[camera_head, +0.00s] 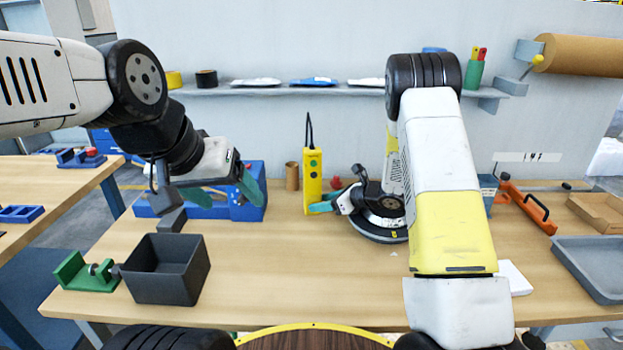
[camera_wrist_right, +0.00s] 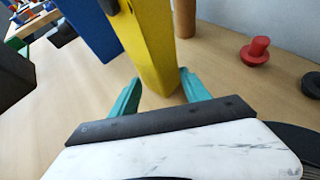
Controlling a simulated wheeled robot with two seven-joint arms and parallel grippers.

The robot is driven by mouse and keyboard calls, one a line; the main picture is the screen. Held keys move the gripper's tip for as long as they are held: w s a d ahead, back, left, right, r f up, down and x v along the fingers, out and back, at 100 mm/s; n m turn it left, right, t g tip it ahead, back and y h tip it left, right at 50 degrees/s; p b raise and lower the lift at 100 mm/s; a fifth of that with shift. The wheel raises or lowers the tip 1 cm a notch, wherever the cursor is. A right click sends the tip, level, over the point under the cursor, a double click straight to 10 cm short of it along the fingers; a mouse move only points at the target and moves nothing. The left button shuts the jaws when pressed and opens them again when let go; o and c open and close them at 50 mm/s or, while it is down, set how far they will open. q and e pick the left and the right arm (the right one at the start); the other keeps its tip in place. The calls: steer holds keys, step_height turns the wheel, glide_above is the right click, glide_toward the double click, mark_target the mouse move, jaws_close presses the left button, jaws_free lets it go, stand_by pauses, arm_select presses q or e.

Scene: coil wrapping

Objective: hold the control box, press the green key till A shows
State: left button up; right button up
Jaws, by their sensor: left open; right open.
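The yellow control box (camera_head: 312,190) stands upright on the table, with a black cable at its top and a column of buttons on its front. A green key (camera_head: 313,164) shows among them; any display letter is too small to read. My right gripper (camera_head: 322,206) is open at the lower part of the box. In the right wrist view the box (camera_wrist_right: 150,50) stands between and just beyond the open teal fingers (camera_wrist_right: 160,95); I cannot tell whether they touch it. My left gripper (camera_head: 222,193) is open and empty, left of the box, in front of a blue block.
A blue fixture (camera_head: 250,205) stands left of the box, with a dark open bin (camera_head: 165,270) and green clamp (camera_head: 85,272) nearer. A brown cylinder (camera_head: 292,176) and red knob (camera_head: 336,182) are close behind the box. The table's front middle is clear.

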steer(key=shift+x, duration=1.4)
jaws_close()
steer(key=shift+o, duration=2)
jaws_free()
